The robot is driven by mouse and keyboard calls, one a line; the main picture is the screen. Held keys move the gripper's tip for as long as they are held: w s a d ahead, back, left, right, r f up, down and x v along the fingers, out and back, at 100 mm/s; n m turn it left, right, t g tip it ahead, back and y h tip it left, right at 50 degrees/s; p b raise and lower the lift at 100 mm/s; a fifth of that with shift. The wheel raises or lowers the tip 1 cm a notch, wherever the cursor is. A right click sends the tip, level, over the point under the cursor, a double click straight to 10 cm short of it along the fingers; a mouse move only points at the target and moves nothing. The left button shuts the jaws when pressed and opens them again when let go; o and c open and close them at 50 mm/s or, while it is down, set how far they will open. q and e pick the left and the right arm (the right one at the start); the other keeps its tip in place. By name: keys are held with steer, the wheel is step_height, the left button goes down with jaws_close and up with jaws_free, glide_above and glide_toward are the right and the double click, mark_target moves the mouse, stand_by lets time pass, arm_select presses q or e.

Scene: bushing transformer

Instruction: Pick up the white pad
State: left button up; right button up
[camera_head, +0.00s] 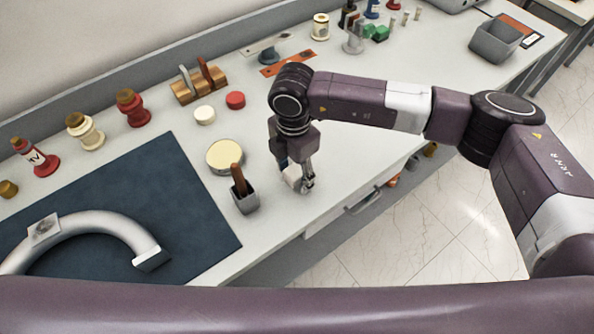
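A small white block-like pad (291,176) is at my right gripper, near the front edge of the workbench. My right gripper (302,181) points down over the bench, with its fingers right at this pad. The fingers hide part of the pad, and I cannot tell whether they are closed on it or only around it. A round white disc (204,114) lies further back on the bench, apart from the gripper. My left gripper is not in view.
A grey cup with a wooden-handled tool (246,202) and a round cream-topped tin (225,156) stand left of the gripper. A red disc (235,99) lies behind. A dark blue mat (190,230) bears a curved grey pipe (105,222). Bushings line the back.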

mark_target(294, 171)
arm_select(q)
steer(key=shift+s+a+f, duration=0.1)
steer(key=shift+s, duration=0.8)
arm_select(e)
steer(key=c, duration=1.1)
steer(key=shift+r, duration=0.1)
steer(key=shift+w+r+b, duration=0.1)
steer(key=shift+r+b, duration=0.2)
steer(key=shift+r, duration=0.35)
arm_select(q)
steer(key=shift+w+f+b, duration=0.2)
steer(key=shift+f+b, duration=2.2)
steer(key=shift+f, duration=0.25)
arm_select(e)
steer(key=shift+r, duration=9.3)
steer(key=o, duration=0.4)
steer(key=shift+f, duration=0.1)
steer(key=c, duration=0.3)
